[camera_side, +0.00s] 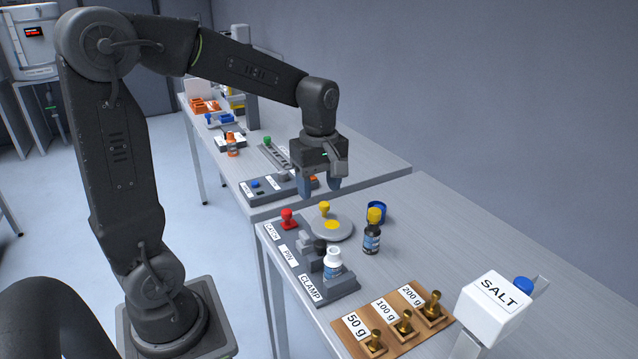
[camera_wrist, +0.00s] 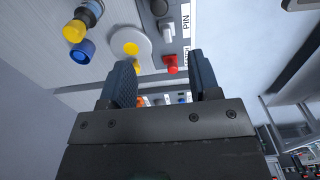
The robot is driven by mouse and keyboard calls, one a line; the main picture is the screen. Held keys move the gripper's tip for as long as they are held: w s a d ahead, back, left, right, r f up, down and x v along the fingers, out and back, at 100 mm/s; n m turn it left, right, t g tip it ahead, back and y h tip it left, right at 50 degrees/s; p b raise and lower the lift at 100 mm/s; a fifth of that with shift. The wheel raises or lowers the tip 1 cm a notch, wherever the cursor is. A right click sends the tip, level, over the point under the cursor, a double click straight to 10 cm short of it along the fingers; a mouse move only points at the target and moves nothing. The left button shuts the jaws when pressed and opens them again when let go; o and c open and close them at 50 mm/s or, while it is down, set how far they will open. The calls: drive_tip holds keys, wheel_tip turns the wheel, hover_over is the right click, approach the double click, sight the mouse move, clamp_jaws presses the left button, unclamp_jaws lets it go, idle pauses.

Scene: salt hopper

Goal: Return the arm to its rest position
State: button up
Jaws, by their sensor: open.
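My gripper (camera_side: 319,190) hangs over the table near the gap between the two tabletops, with its fingers pointing down. The fingers are apart with nothing between them. In the wrist view my gripper (camera_wrist: 165,82) also shows two separated fingers and no object held.
A station with a red knob (camera_side: 288,218) and a white bottle (camera_side: 333,262) stands at the near table's left. A dark bottle (camera_side: 371,238), a blue ring (camera_side: 377,212), a wooden weight tray (camera_side: 385,345) and a SALT hopper (camera_side: 495,308) stand right. A control panel (camera_side: 275,188) lies on the far table.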

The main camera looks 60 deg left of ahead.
drive_tip(key=s+d+r+m+t, duration=0.2)
drive_tip(key=s+d+m, duration=0.3)
drive_tip(key=m, duration=0.4)
drive_tip(key=s+d+r+m+t, duration=0.2)
drive_tip(key=s+d+m+t, duration=0.1)
drive_tip(key=s+m, duration=0.4)
drive_tip(key=shift+d+m+t, duration=0.3)
drive_tip(key=shift+d+m, duration=0.6)
drive_tip(key=shift+m, duration=0.1)
